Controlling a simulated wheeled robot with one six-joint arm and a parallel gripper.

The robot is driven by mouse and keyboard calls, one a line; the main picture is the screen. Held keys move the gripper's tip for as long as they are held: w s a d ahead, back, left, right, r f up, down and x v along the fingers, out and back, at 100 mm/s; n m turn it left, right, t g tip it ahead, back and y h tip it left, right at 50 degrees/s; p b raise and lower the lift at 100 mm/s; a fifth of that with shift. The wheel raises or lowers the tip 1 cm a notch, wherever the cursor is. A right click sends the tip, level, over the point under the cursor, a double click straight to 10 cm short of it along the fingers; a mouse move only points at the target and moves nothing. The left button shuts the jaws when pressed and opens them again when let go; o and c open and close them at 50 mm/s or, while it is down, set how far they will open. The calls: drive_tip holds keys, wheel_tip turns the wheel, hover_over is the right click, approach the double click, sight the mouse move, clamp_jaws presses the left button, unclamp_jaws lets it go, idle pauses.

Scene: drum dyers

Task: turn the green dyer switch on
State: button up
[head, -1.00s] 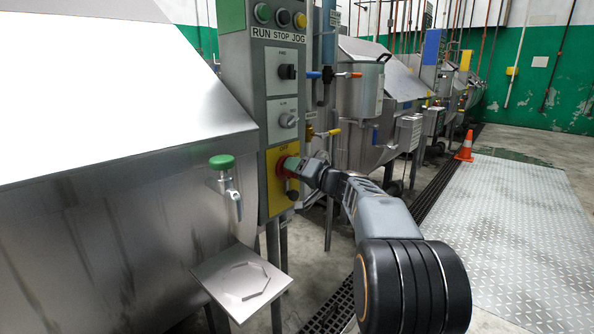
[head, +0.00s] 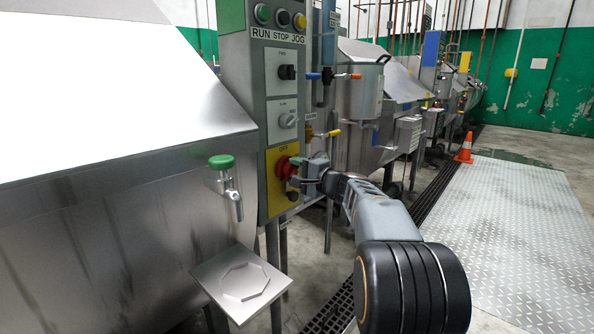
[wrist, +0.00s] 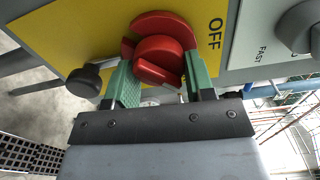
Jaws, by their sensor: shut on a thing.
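The dyer's control panel (head: 257,80) carries a green patch at its top. Low on it, a red rotary switch (head: 285,168) sits on a yellow plate (head: 275,200) marked OFF. In the wrist view the red switch (wrist: 158,60) lies between the two green fingers of my gripper (wrist: 160,80). My gripper (head: 298,172) is shut on the switch's knob from the front, with one finger on each side. The fingers hide part of the knob's sides, and other lettering on the plate is not readable.
A black knob (wrist: 84,82) on the yellow plate is close beside one finger. A green-capped valve (head: 222,162) and a small metal shelf (head: 240,282) stand left of the panel. Pipes with a yellow-handled valve (head: 333,132) are to the right.

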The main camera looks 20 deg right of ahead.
drive_tip(key=m+p, duration=0.2)
drive_tip(key=m, duration=0.3)
drive_tip(key=shift+a+f+m+p, duration=0.15)
drive_tip(key=shift+m+p, duration=0.5)
drive_tip(key=shift+m, duration=1.15)
drive_tip(key=o, duration=0.9)
drive_tip(key=shift+s, duration=0.15)
drive_tip(key=p+v, duration=0.2)
drive_tip(key=v, duration=1.1)
drive_tip(key=shift+s+d, duration=0.2)
drive_tip(key=shift+s, duration=0.1)
